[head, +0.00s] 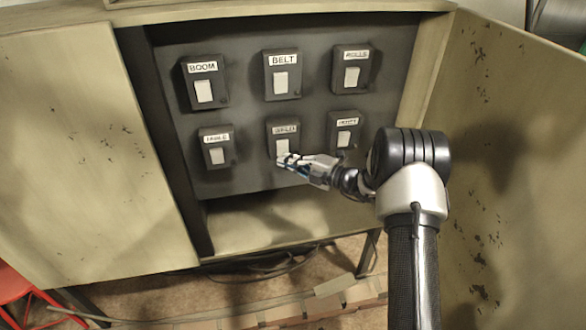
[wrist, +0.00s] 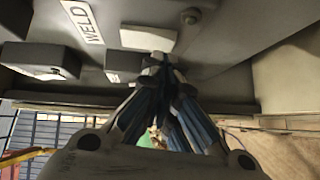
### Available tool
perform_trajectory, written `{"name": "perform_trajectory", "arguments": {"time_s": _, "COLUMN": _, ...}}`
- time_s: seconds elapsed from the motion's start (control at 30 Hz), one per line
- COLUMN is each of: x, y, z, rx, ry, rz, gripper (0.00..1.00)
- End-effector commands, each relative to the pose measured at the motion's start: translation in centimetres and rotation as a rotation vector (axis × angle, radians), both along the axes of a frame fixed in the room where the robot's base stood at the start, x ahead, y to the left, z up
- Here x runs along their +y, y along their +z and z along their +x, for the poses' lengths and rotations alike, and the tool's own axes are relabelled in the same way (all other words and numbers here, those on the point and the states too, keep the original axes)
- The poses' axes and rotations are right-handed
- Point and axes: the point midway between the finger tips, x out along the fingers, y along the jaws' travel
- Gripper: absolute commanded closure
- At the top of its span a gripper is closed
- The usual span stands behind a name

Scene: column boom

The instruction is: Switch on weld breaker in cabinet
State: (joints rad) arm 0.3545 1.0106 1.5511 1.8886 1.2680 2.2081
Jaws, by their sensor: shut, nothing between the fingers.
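The open cabinet (head: 300,220) holds a dark panel with breakers in two rows. The weld breaker (head: 283,128) is in the middle of the lower row, with a pale rocker (head: 282,147). My gripper (head: 284,160) is shut and empty, its fingertips at the lower part of this rocker in the head view. In the wrist view the WELD label (wrist: 82,22) and the pale rocker (wrist: 149,38) show just above my shut fingertips (wrist: 158,58). They look very close to the rocker; I cannot tell whether they touch. The rocker's position is not clear.
The BOOM (head: 204,82), BELT (head: 282,74) and ROLLS (head: 352,68) breakers sit above. Two more breakers flank the weld one, left (head: 216,148) and right (head: 345,131). The open cabinet door (head: 500,150) stands close right of my arm. A red stool (head: 14,290) is lower left.

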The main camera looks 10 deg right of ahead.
Motion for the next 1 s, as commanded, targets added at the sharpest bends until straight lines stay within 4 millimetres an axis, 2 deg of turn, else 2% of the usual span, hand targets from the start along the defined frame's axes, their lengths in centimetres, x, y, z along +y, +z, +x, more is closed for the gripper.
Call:
{"name": "perform_trajectory", "arguments": {"time_s": 0.4, "x": 0.0, "y": 0.0, "z": 0.3, "rx": -0.005, "ry": 0.0, "rz": -0.001, "gripper": 1.0}}
{"name": "perform_trajectory", "arguments": {"time_s": 0.57, "x": 0.0, "y": -0.9, "z": 1.0, "rx": -0.076, "ry": 0.001, "rz": 0.0, "gripper": 1.0}}
{"name": "perform_trajectory", "arguments": {"time_s": 0.6, "x": 0.0, "y": -0.6, "z": 1.1, "rx": -0.081, "ry": 0.0, "rz": 0.0, "gripper": 1.0}}
{"name": "perform_trajectory", "arguments": {"time_s": 0.87, "x": -0.1, "y": -0.4, "z": 0.9, "rx": -0.078, "ry": 0.0, "rz": -0.001, "gripper": 1.0}}
{"name": "perform_trajectory", "arguments": {"time_s": 1.0, "x": -0.3, "y": -0.6, "z": -0.1, "rx": -0.075, "ry": 0.003, "rz": 0.0, "gripper": 1.0}}
